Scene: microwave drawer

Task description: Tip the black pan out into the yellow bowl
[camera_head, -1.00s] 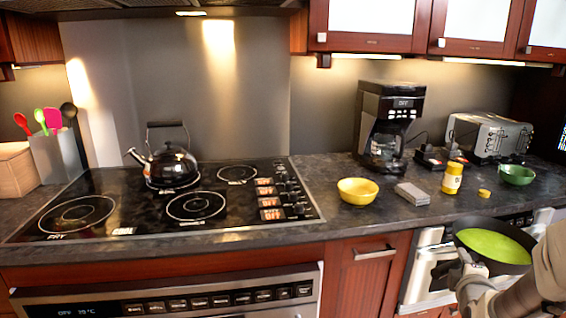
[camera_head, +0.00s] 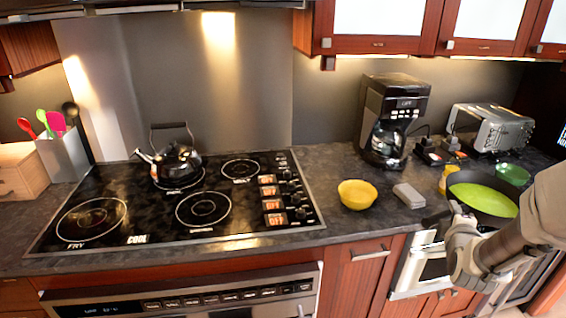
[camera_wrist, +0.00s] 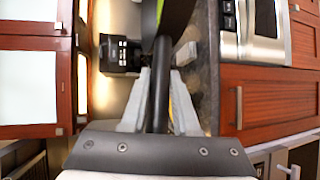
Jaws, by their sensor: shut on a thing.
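The black pan (camera_head: 462,183) is held up at the right in the head view, level or nearly so, with a flat green surface (camera_head: 485,200) inside it. My gripper (camera_head: 455,222) is shut on the pan's handle, which also shows between the fingers in the wrist view (camera_wrist: 160,95). The yellow bowl (camera_head: 357,195) stands upright on the counter, left of the pan and apart from it. The inside of the bowl looks empty. The pan hides part of the counter behind it.
A grey block (camera_head: 408,196) lies between bowl and pan. A yellow jar (camera_head: 444,178) and green bowl (camera_head: 513,174) are partly behind the pan. A coffee maker (camera_head: 390,120) and toaster (camera_head: 490,130) stand behind. The cooktop (camera_head: 140,215) with a kettle (camera_head: 176,163) lies left.

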